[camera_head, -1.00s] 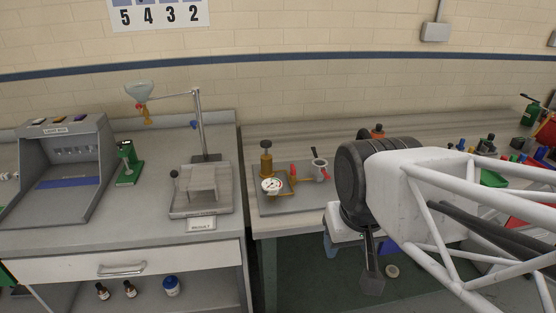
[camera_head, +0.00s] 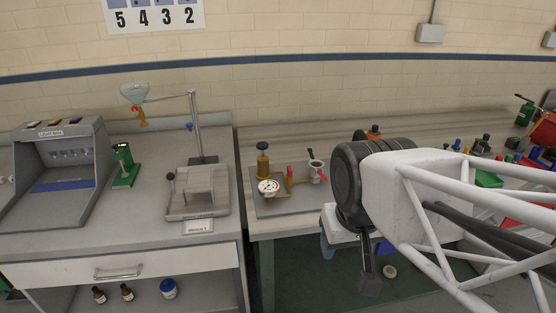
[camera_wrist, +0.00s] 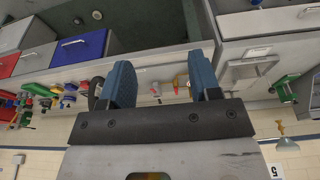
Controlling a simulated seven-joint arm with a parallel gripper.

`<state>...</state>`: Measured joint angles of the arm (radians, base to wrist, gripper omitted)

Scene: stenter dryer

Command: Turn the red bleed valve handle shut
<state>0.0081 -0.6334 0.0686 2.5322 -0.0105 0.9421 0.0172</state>
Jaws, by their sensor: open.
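A grey plate (camera_head: 290,206) on the right-hand bench carries a brass fitting (camera_head: 263,165), a white dial gauge (camera_head: 268,187) and a small pot (camera_head: 316,166). A red upright handle (camera_head: 290,171) stands near its middle, and another red part (camera_head: 322,178) juts out beside the pot. I cannot tell for sure which is the bleed valve handle. My gripper (camera_head: 369,283) points down in front of the bench, right of the plate and apart from it. In the wrist view, my gripper (camera_wrist: 163,82) has its blue fingers wide apart with nothing held; small red and brass parts show beyond, between them.
A test stand (camera_head: 200,190) and a light box (camera_head: 60,165) occupy the left bench. An orange-topped item (camera_head: 374,132) is partly hidden behind my wrist. Open space lies before the bench.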

